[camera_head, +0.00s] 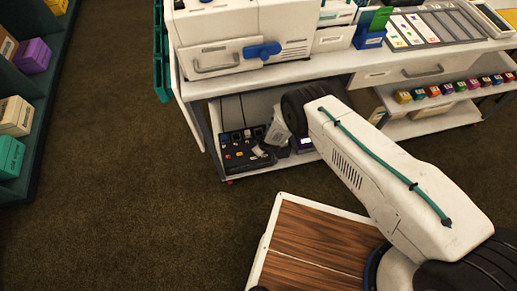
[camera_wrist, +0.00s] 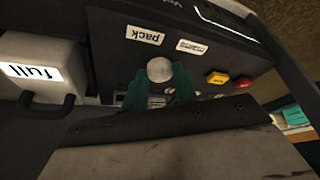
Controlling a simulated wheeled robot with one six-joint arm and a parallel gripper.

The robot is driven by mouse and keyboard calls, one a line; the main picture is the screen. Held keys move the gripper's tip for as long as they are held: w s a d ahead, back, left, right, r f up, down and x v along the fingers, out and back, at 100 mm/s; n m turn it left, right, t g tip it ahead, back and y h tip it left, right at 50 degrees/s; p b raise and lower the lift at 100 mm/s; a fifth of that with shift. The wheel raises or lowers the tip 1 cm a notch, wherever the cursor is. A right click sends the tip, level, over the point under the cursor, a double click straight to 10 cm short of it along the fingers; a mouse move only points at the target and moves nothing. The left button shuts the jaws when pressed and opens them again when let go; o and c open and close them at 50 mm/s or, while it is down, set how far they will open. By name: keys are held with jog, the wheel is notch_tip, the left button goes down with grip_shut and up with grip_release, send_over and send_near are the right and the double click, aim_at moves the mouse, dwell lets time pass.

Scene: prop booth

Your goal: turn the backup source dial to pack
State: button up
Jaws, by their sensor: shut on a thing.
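The backup source dial has a round grey knob (camera_wrist: 160,69) on a dark control panel (camera_wrist: 200,22) in the wrist view. A "pack" label (camera_wrist: 144,35) is beside the knob, and a second white label (camera_wrist: 192,47), too small to read, is on its other side. My gripper (camera_wrist: 158,85) has its teal fingers shut on the knob, one on each side. Which label the dial points at cannot be told. In the head view the control panel (camera_head: 236,160) sits on the cart's lower shelf; my arm and gripper (camera_head: 264,150) partly cover it, and the dial is hidden.
A yellow button (camera_wrist: 217,78) and a red button (camera_wrist: 243,83) are close to the dial. A white block labelled "full" (camera_wrist: 35,70) with a dark handle is at the left. The cart's upper shelf (camera_head: 345,62) overhangs the panel. Open carpet (camera_head: 130,150) lies left of the cart.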

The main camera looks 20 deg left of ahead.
jog(key=n, duration=0.1)
jog(key=n+g, duration=0.1)
jog(key=n, duration=0.1)
jog(key=n+g, duration=0.1)
jog(key=n, duration=0.1)
jog(key=shift+w+y, duration=0.25)
jog(key=shift+y, duration=0.05)
jog(key=n+g, duration=0.1)
jog(key=n, duration=0.2)
jog(key=n+g, duration=0.1)
jog(key=n, duration=0.2)
jog(key=shift+w+h, duration=0.2)
jog(key=shift+h, duration=0.2)
jog(key=shift+n, duration=0.4)
jog(key=o, duration=1)
jog(key=shift+c, duration=0.2)
